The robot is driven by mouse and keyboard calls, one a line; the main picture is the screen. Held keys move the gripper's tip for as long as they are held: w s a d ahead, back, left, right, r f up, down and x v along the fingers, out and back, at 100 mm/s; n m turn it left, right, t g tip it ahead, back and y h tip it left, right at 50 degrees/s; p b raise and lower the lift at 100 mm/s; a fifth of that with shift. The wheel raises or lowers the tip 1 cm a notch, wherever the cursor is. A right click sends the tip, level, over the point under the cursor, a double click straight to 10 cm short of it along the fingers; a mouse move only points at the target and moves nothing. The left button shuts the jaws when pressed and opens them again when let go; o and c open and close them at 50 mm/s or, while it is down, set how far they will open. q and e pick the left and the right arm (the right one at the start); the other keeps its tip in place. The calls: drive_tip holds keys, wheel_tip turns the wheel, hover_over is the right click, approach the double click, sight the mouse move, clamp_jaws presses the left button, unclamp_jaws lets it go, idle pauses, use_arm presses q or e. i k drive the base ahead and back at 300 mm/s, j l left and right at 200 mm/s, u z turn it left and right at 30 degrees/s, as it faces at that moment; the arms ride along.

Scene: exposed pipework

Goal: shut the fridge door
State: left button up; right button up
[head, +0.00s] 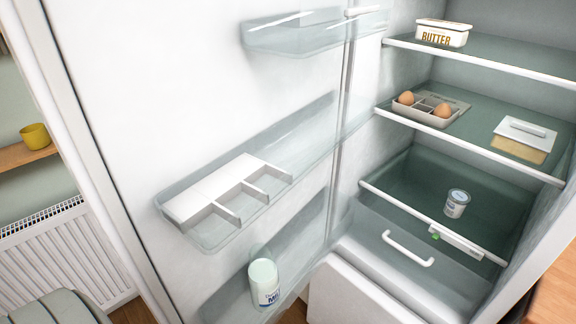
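The fridge door (215,90) stands wide open on the left, with its inner side facing me. Its clear shelves hold a white divided tray (225,193) in the middle and a white bottle (264,284) low down. The fridge interior (410,70) is open on the right. Its shelves hold a butter dish (443,33), an egg tray (431,108) with two eggs, a lidded container (524,138) and a small can (456,203). Neither of my grippers is in view.
A white radiator (68,255) and a wooden shelf (24,155) with a yellow pot (35,136) are beyond the door at left. A rounded grey-green object (58,308) is at bottom left. A wooden surface (553,298) is at lower right.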

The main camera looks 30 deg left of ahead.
sight(194, 135)
drive_tip(key=j+z, duration=0.1)
drive_tip(key=j, duration=0.45)
drive_tip(key=j+z, duration=0.15)
drive_tip(key=j, duration=0.4)
drive_tip(key=k+j+z, duration=0.1)
drive_tip(key=j, duration=0.45)
drive_tip(key=k+j+z, duration=0.15)
drive_tip(key=j, duration=0.4)
